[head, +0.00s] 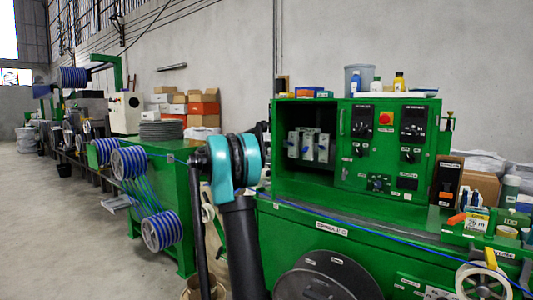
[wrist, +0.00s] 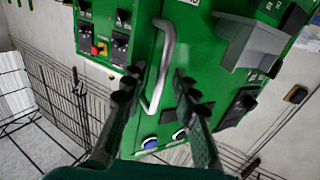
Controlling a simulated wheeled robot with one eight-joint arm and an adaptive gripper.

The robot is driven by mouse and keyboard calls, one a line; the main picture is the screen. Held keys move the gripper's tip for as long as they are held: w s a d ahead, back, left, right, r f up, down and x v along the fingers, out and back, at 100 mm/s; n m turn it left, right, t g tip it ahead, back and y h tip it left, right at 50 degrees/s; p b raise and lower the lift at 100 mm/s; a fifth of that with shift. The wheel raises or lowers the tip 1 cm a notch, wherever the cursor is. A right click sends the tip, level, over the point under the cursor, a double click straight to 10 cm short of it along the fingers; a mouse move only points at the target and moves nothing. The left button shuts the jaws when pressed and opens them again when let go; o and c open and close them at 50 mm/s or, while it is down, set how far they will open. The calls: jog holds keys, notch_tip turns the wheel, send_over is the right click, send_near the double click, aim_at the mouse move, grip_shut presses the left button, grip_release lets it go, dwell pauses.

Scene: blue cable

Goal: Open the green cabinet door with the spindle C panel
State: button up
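In the wrist view a green cabinet front (wrist: 140,60) carries a light grey bar handle (wrist: 162,65), bent at its top. Small panels with black knobs and a red button (wrist: 98,48) are left of the handle; more dark fittings are to its right. The labels are too small to read, so I cannot tell which panel is spindle C. My gripper (wrist: 153,90) is open, with one dark finger on each side of the handle in the picture. I cannot tell whether either finger touches it. The head view does not show my gripper.
A black wire mesh fence (wrist: 62,105) stands at the wrist view's left. In the head view, a green machine with a control box (head: 385,140) fills the right, with bottles and a bucket (head: 358,80) on top. Blue cable spools (head: 130,162) stand left; the floor (head: 60,225) is clear there.

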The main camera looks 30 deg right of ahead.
dwell(0.3)
jog(key=w+a, duration=1.3)
jog(key=a, duration=0.2)
dwell(1.9)
